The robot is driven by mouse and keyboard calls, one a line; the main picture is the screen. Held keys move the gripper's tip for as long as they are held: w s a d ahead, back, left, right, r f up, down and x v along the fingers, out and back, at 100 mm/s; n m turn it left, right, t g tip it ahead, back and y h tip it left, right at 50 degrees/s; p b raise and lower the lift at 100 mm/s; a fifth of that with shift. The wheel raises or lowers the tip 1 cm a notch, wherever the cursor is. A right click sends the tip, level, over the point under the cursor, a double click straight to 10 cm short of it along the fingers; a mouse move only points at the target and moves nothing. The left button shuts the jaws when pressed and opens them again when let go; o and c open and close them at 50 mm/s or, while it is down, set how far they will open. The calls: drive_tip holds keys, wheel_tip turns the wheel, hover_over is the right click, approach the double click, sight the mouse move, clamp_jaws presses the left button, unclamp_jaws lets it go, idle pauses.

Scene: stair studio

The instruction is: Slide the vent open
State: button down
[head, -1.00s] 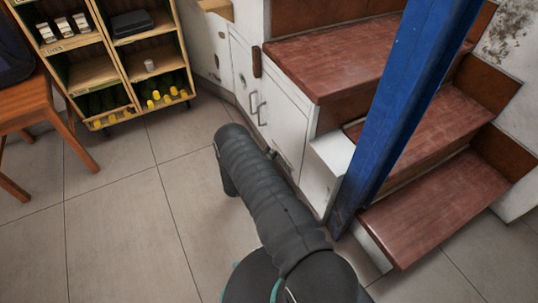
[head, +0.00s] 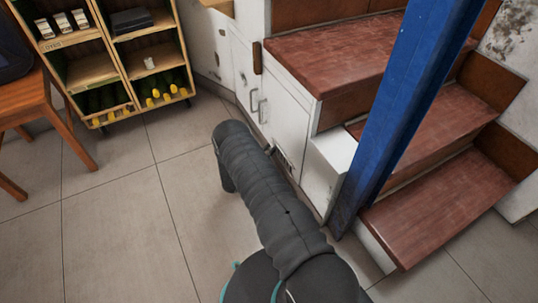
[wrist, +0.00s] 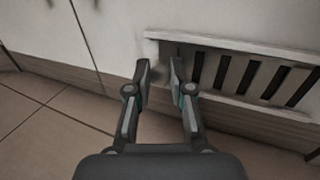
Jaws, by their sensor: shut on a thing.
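The vent (wrist: 232,76) is a slatted panel with dark slots in a pale frame, low on the white wall in the wrist view. My gripper (wrist: 160,75) is at the left end of the vent, its two fingers a small gap apart and closed on a small part of the vent there. That part is mostly hidden between the fingertips.
White cabinet doors with handles (head: 258,105) stand beside red-brown stairs (head: 440,140). A blue post (head: 400,110) rises right of my arm. A wooden shelf (head: 97,121) with bottles and an orange stool (head: 40,95) are at left. The tiled floor (head: 110,215) at left is clear.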

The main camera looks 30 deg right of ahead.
drive_tip(key=c, duration=1.3)
unclamp_jaws()
drive_tip(key=shift+w, duration=0.25)
drive_tip(key=v, duration=1.2)
